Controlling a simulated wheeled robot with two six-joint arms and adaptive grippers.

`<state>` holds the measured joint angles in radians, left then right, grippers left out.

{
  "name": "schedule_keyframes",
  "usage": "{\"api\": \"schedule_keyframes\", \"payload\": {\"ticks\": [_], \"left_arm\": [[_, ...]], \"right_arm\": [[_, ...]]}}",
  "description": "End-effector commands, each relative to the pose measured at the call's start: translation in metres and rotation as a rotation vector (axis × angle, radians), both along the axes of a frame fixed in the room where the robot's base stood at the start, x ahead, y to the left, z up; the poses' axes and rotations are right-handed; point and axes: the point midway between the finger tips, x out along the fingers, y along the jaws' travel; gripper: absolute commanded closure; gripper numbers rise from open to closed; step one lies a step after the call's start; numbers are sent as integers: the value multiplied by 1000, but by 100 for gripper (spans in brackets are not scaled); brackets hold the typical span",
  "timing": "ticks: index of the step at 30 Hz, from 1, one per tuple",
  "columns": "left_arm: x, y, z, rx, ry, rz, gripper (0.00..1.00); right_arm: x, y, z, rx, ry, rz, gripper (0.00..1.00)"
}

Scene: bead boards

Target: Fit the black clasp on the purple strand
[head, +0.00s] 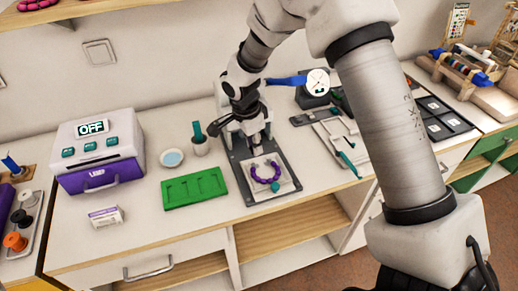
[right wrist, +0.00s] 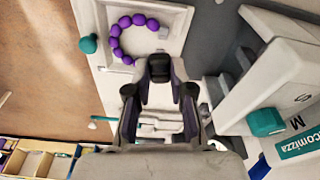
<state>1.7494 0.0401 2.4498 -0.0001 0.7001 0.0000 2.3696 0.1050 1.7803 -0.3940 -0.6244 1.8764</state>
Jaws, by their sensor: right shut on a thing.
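The purple strand (head: 265,180) lies as an open curve of round beads on a pale square tray on a dark grey base plate. It also shows at the top of the right wrist view (right wrist: 121,30). My right gripper (head: 256,140) points down over the back part of this plate, close to the strand. In the right wrist view its fingers (right wrist: 160,82) are closed around a small black piece, the black clasp (right wrist: 160,67), next to the tray's edge. Whether the clasp touches the strand I cannot tell. My left gripper is not in view.
A teal knob (head: 275,187) is at the tray's front edge. A green tray (head: 194,188) lies to the left, with a purple-and-white machine (head: 98,150) reading OFF beyond it. A white press-like stand (right wrist: 262,75) rises beside the gripper. Tools lie on a board (head: 343,140) to the right.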

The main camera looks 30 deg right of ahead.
Motion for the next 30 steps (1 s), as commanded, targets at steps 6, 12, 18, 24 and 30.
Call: {"api": "schedule_keyframes", "payload": {"ticks": [6, 12, 18, 24, 30], "left_arm": [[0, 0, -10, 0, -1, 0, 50], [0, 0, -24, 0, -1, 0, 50], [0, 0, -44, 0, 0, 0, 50], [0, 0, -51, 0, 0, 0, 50], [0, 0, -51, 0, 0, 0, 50]], "right_arm": [[3, -21, -3, 0, 1, -181, 96], [2, -20, -20, 0, 0, -178, 96], [2, -20, -45, 0, 0, -176, 96], [2, -20, -60, 0, 0, -176, 96], [3, -20, -61, 0, -1, -176, 96]]}}
